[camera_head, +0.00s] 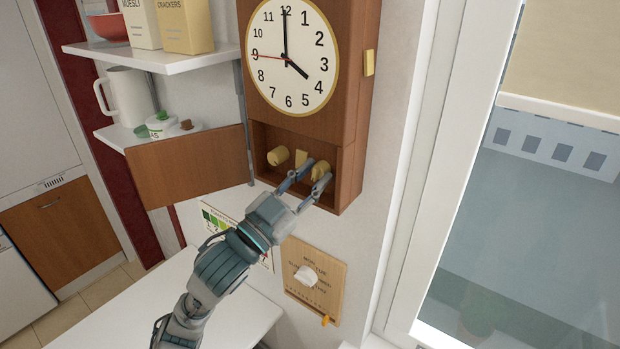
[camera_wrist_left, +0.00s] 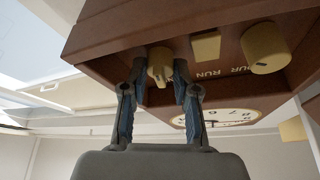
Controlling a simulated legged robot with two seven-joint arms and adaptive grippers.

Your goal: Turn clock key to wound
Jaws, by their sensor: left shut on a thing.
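The wall clock (camera_head: 293,55) is a wooden case with a white round dial. Its lower compartment (camera_head: 345,180) is open, with the wooden door (camera_head: 190,168) swung out to the left. Inside are three yellow parts: a round knob (camera_head: 278,156) at left, a flat block (camera_head: 301,156) in the middle, and the winged key (camera_head: 320,168) at right. My left gripper (camera_head: 306,177) reaches into the compartment and is shut on the key. In the left wrist view the key (camera_wrist_left: 160,64) sits between the fingertips. Fingers partly hide the key in the head view.
Shelves with a white jug (camera_head: 128,97) and boxes stand at left. A window frame (camera_head: 430,170) is at right, a white table (camera_head: 200,310) below. Another yellow piece (camera_head: 369,62) sticks out of the clock's right side.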

